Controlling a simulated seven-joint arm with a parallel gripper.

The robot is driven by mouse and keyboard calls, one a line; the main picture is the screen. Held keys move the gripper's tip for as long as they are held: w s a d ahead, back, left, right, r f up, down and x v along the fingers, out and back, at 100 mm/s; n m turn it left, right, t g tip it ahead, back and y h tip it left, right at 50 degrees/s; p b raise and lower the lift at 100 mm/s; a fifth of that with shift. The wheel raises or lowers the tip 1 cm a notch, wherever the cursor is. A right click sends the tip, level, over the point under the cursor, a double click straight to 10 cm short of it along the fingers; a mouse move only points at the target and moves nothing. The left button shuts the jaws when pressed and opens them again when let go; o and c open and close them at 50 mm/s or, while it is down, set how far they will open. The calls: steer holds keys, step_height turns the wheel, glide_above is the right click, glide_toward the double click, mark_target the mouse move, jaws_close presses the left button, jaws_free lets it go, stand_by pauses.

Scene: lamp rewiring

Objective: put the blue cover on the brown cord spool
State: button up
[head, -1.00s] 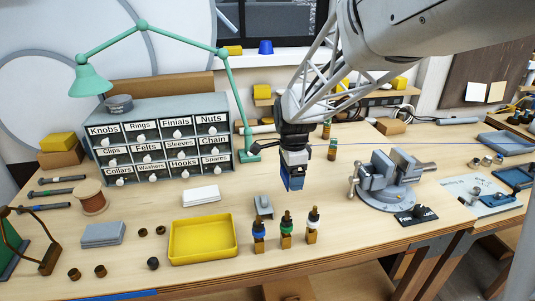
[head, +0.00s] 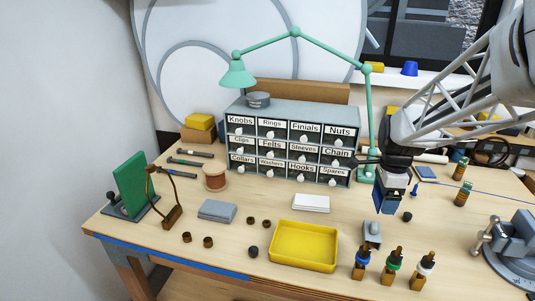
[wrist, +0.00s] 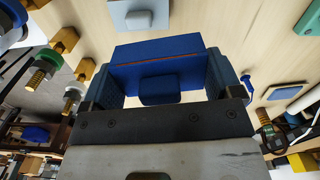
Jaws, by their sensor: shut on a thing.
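The blue cover (head: 386,201) is in my gripper (head: 388,192), held above the table to the right of the drawer cabinet. In the wrist view the cover (wrist: 160,52) shows as a blue slab with a small block-shaped grip and a thin orange line. My gripper (wrist: 163,82) has one finger on each side of it. The brown cord spool (head: 215,178) stands upright on the table, left of the cabinet and well apart from the cover.
In front are a yellow tray (head: 303,247), a white block (head: 311,203), grey pads (head: 217,211) and several bulb-like fittings (head: 392,268). A green board (head: 133,183) stands at left.

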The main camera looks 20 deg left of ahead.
steer(key=s+a+r+n, duration=0.1)
steer(key=a+n, duration=0.2)
steer(key=a, duration=1.8)
steer(key=s+a+r+n, duration=0.1)
steer(key=a+n, duration=0.3)
steer(key=a, duration=1.8)
steer(key=shift+s+a+r+n, duration=0.25)
steer(key=shift+s+r+n, duration=0.05)
steer(key=shift+s, duration=0.25)
glide_above(214, 167)
steer(key=shift+w+f, duration=0.1)
steer(key=shift+f, duration=0.65)
steer(key=shift+f, duration=1.75)
steer(key=shift+f, duration=0.15)
